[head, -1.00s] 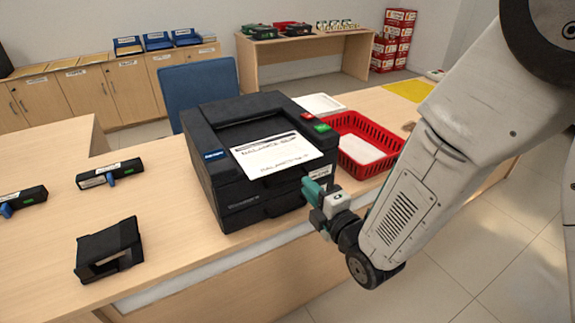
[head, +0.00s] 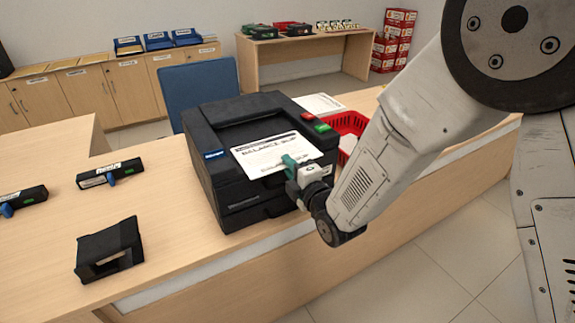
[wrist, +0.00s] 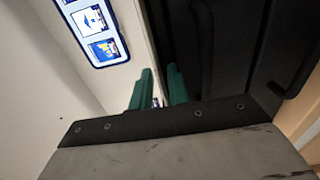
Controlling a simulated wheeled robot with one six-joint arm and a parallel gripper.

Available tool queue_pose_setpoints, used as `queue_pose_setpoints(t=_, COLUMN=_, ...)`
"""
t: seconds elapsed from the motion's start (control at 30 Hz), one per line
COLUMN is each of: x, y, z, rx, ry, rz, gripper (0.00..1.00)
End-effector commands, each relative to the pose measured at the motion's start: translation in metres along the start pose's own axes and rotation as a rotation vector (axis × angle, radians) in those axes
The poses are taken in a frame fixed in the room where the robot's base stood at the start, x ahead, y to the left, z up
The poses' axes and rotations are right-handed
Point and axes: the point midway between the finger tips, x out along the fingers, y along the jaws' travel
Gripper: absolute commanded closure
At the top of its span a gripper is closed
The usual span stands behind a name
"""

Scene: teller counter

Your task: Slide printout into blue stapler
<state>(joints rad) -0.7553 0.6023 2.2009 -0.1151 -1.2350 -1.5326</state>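The printout (head: 275,153) is a white sheet with dark print, lying on top of the black printer (head: 228,190), its near edge sticking out at the front. My gripper (head: 289,161), with teal fingertips, is at the sheet's near right part and overlaps it in the head view; I cannot tell whether it touches. Two black devices with blue parts lie on the counter at left, one labelled (head: 110,173), one at the edge (head: 22,200); I cannot tell which is the blue stapler.
A black open-fronted holder (head: 108,250) stands on the near left counter. A red basket (head: 345,128) is right of the printer, partly behind my arm. A blue chair (head: 198,90) is behind. The counter (head: 160,215) between printer and left devices is clear.

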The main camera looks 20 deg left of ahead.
Motion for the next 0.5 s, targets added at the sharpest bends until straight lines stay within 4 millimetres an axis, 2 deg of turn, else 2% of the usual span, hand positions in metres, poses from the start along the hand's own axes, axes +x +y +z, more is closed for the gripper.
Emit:
queue_pose_setpoints(t=0.2, x=0.0001, y=-0.0001, z=-0.0001, rx=0.000, ry=0.000, rz=0.000, gripper=0.83)
queue_pose_setpoints(t=0.33, x=0.0000, y=-0.0001, z=-0.0001, rx=0.000, ry=0.000, rz=0.000, gripper=1.00)
queue_pose_setpoints(t=0.5, x=-0.0001, y=0.0000, z=-0.0002, rx=0.000, ry=0.000, rz=0.000, gripper=1.00)
